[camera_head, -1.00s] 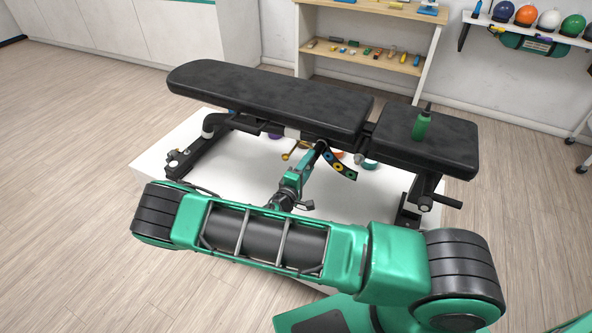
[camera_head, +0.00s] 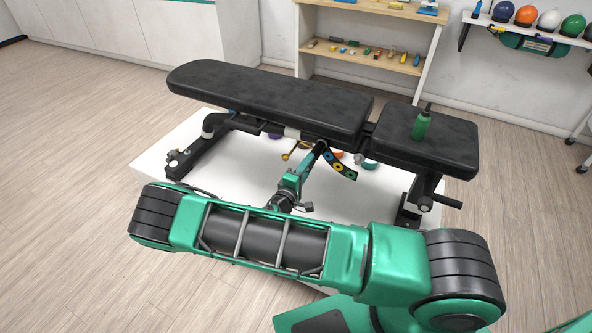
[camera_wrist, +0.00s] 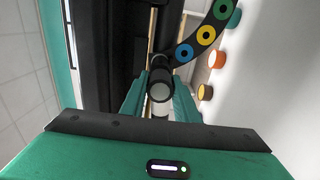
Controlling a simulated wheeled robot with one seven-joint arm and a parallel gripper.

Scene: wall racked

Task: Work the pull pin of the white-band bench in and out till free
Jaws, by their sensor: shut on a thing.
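The black bench (camera_head: 270,100) stands on a white platform, and its frame has a white band (camera_head: 291,132) under the long pad. In the wrist view, the pull pin (camera_wrist: 160,88) is a dark round knob with a grey end, beside the curved arc with coloured holes (camera_wrist: 206,35). My gripper (camera_wrist: 159,106) is shut on the pull pin, with a teal finger on either side. In the head view, my gripper (camera_head: 317,151) reaches under the bench near the arc (camera_head: 340,167). The pin itself is hidden there.
Several small coloured items lie under the bench on the white platform (camera_head: 155,150). A wooden shelf (camera_head: 365,62) stands behind, with a ball rack (camera_head: 535,33) to its right. The floor at left is open.

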